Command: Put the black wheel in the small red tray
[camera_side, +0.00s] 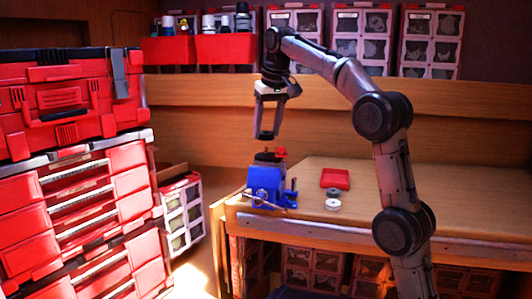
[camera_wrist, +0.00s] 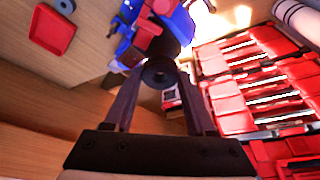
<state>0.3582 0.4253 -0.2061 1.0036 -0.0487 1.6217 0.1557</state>
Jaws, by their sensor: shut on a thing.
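The small red tray (camera_side: 335,179) lies on the wooden bench in the side view, to the right of my gripper and lower. It also shows at the upper left of the wrist view (camera_wrist: 53,30). My gripper (camera_side: 267,136) points down above the blue vise (camera_side: 266,181). In the wrist view, my gripper (camera_wrist: 160,70) is shut on the black wheel (camera_wrist: 158,75), a dark disc with a hole in its middle. In the side view the wheel is only a dark bit between the fingertips, hard to make out.
A grey wheel (camera_side: 333,193) and a white wheel (camera_side: 332,205) lie on the bench just in front of the tray. The vise stands at the bench's left corner. A red tool chest (camera_side: 85,190) stands at the left. The bench right of the tray is clear.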

